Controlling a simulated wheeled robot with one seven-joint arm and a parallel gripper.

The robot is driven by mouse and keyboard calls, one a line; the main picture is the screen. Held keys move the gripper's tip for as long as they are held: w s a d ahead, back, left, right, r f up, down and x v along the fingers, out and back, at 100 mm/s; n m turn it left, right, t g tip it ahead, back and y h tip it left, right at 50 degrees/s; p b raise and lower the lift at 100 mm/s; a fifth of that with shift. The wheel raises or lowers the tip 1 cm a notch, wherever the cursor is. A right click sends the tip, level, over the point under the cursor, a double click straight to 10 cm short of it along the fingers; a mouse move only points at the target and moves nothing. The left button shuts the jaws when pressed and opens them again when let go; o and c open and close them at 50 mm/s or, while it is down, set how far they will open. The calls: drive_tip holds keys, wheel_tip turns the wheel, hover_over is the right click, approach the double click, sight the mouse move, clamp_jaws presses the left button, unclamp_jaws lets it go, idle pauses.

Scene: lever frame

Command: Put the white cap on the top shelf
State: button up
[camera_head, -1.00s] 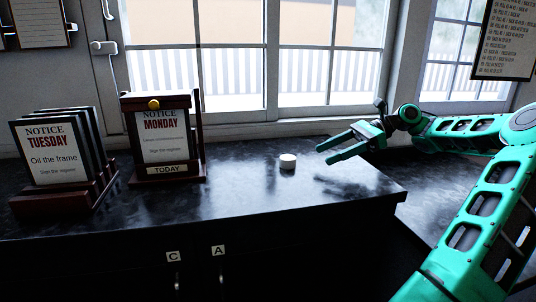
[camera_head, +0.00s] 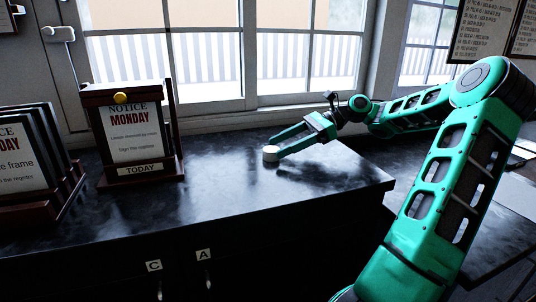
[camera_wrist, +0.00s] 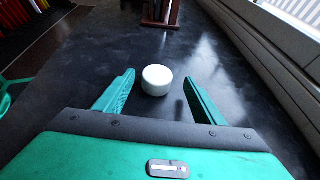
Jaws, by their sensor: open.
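The white cap (camera_head: 270,153) is a short round cylinder standing on the dark counter. It also shows in the wrist view (camera_wrist: 157,80), just ahead of and between the fingertips. My gripper (camera_head: 275,147) is open and low over the counter, its fingers pointing left at the cap. In the wrist view my gripper (camera_wrist: 157,84) has a finger on each side of the cap, with gaps to both. No shelf that I can make out as the top shelf shows in these views.
A wooden frame with a MONDAY notice (camera_head: 134,132) stands left of the cap. A rack of notice boards (camera_head: 30,165) is at the far left. Cupboard doors marked C (camera_head: 153,266) and A (camera_head: 203,255) are below the counter. Windows (camera_head: 250,60) stand behind. The counter's front middle is clear.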

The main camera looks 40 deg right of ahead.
sight(272, 148)
drive_tip(key=shift+x, duration=1.75)
drive_tip(key=shift+s+r, duration=0.1)
drive_tip(key=c, duration=1.2)
drive_tip(key=shift+r, duration=0.1)
drive_tip(key=shift+r, duration=0.55)
drive_tip(key=r, duration=0.1)
drive_tip(key=a+r, duration=0.1)
drive_tip(key=r, duration=0.1)
drive_tip(key=shift+s+a+r, duration=0.1)
drive_tip(key=shift+s+r, duration=0.05)
drive_tip(key=shift+r, duration=0.05)
drive_tip(key=shift+s+a+r, duration=0.45)
drive_tip(key=shift+a+r, duration=0.6)
drive_tip(key=shift+a, duration=0.65)
drive_tip(key=shift+s+a+r, duration=0.45)
drive_tip(key=shift+a+r, duration=0.6)
drive_tip(key=shift+a, duration=0.7)
drive_tip(key=shift+s+a+r, duration=0.45)
drive_tip(key=shift+a+r, duration=0.6)
drive_tip(key=shift+a, duration=0.65)
